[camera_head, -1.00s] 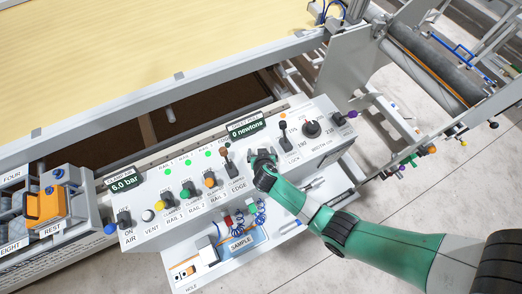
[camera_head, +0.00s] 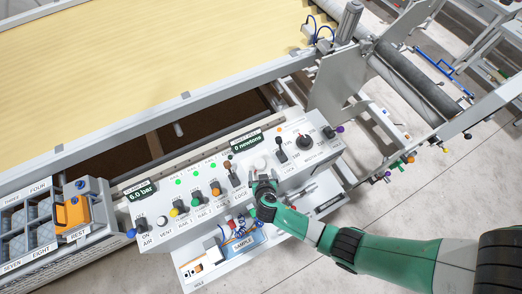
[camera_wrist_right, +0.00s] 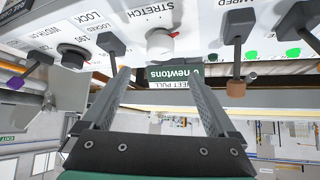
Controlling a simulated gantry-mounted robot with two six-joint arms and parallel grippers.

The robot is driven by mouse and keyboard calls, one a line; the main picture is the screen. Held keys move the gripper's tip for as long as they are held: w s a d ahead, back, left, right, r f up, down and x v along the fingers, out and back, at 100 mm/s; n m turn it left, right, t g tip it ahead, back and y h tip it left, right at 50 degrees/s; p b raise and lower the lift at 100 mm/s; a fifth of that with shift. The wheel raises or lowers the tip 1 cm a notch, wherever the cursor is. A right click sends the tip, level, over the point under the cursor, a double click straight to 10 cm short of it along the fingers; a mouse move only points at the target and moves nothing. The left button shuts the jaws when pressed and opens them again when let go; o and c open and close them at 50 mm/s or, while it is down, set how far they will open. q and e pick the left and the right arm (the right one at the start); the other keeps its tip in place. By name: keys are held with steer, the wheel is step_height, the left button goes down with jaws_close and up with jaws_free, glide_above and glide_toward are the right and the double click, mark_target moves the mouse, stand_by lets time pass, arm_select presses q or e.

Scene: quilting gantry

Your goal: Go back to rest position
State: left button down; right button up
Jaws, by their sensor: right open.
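My right gripper (camera_head: 263,183) is open and empty at the front of the sloped control panel (camera_head: 205,211). The white STRETCH knob (camera_head: 260,163) stands just beyond its fingertips and apart from them. In the right wrist view the two fingers (camera_wrist_right: 158,80) are spread wide, with the STRETCH knob (camera_wrist_right: 160,42) ahead of the gap between them. The display (camera_head: 247,142) beside the knob reads 0 newtons. My left gripper is not in view.
Levers with coloured knobs and the dark WIDTH knob (camera_head: 304,141) stand close around the gripper. A SAMPLE tray (camera_head: 252,245) lies under the panel's front edge. A compartment box with an orange item (camera_head: 72,213) is at left.

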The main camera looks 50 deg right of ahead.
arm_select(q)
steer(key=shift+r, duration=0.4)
